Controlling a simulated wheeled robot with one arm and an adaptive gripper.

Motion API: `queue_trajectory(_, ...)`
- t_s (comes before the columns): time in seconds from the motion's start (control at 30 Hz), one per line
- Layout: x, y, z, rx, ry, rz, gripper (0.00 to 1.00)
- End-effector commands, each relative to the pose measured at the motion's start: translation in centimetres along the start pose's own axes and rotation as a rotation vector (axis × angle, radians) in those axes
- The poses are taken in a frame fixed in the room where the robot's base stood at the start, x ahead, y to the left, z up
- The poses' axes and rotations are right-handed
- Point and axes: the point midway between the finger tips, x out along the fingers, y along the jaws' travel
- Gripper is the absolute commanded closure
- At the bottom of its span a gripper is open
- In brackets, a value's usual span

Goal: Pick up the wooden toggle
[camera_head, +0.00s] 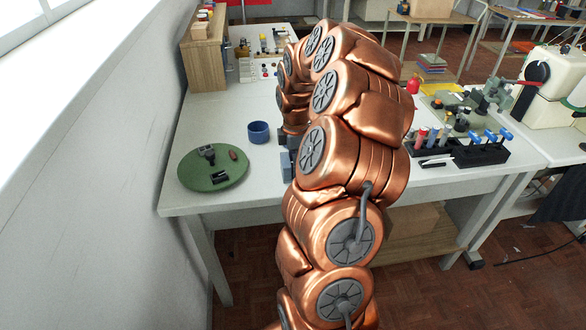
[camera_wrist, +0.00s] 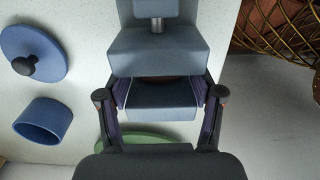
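A small reddish-brown oval piece (camera_head: 234,155), which looks like the wooden toggle, lies on a round green mat (camera_head: 190,170) at the table's front left. My gripper (camera_wrist: 161,90) is open in the wrist view, with its two fingers apart on either side of a grey-blue block-shaped fixture (camera_wrist: 158,52). A dark brown strip (camera_wrist: 160,82) shows between the fixture's two blocks; I cannot tell what it is. In the head view my copper arm hides the gripper. Part of the green mat (camera_wrist: 140,139) shows beneath the gripper in the wrist view.
Dark small parts (camera_head: 208,153) lie on the mat. A blue cup (camera_head: 258,132) stands near it; a blue round lid with a dark knob (camera_wrist: 34,52) lies beside the cup in the wrist view. A black tool rack (camera_head: 480,152) stands right. Bare table (camera_head: 215,115) lies behind the mat.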

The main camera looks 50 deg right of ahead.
Motion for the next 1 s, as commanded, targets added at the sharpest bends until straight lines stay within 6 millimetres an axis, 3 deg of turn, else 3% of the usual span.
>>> queue_trajectory(0.27,0.0,0.0,0.0,0.000,0.000,0.000,0.66)
queue_trajectory(0.73,-0.7,0.1,0.4,0.000,0.000,0.002,0.66)
queue_trajectory(1.0,-5.3,0.2,0.3,0.000,0.000,0.005,0.66)
